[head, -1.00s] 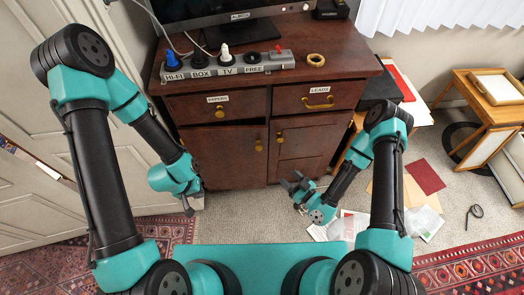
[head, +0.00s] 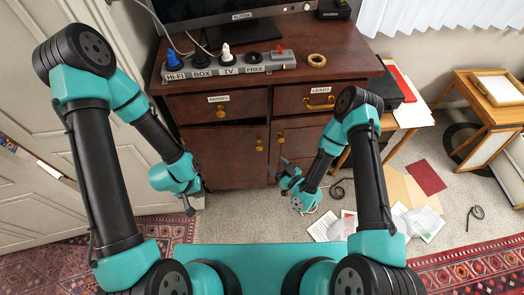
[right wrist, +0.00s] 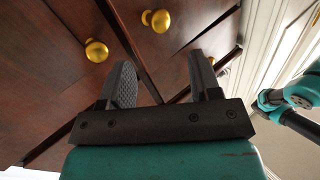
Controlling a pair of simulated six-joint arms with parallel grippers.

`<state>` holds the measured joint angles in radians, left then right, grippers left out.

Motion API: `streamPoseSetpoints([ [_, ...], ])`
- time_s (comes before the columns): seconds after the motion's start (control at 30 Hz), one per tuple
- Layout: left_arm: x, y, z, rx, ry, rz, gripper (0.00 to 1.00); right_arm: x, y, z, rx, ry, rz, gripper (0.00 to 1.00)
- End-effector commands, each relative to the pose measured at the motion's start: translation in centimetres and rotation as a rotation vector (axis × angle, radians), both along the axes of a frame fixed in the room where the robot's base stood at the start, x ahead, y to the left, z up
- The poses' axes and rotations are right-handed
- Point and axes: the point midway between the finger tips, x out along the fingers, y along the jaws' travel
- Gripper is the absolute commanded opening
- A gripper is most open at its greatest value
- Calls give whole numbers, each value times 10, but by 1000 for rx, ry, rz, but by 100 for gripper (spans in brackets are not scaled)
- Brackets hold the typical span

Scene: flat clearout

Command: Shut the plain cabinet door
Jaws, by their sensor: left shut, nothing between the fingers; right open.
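The plain cabinet door (head: 215,160) is the lower left door of the brown cabinet. It has a round gold knob (head: 259,148) near its right edge. A thin dark gap shows along its top edge, so it looks slightly ajar. My right gripper (head: 283,171) is open and empty, low in front of the panelled right door, just right of the plain door. My left gripper (head: 190,208) is shut and empty, low at the left, in front of the cabinet's left side.
Two labelled drawers sit above the doors, and a power strip (head: 228,68) and monitor stand on top. Papers (head: 332,228) and a folder lie on the carpet at the right. A white room door (head: 75,130) stands at the left.

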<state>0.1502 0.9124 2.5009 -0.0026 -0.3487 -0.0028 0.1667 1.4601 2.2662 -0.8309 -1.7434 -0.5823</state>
Motion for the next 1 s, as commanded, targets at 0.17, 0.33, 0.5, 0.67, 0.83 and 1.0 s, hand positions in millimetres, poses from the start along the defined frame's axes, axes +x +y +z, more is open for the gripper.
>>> streamPoseSetpoints([
  [0.17,0,0,0,0,0,0,0,20,19,1,-1,-4,3,57],
  [0.33,0,0,0,0,0,0,0,42,37,1,-1,-4,4,57],
  [0.5,0,0,0,0,0,0,0,61,53,0,-1,-3,2,57],
  [0.67,0,0,0,0,0,0,0,70,60,0,0,-1,0,57],
  [0.83,0,0,0,0,0,0,0,72,62,0,0,0,0,57],
  [1.0,0,0,0,0,0,0,0,72,62,0,0,0,0,56],
])
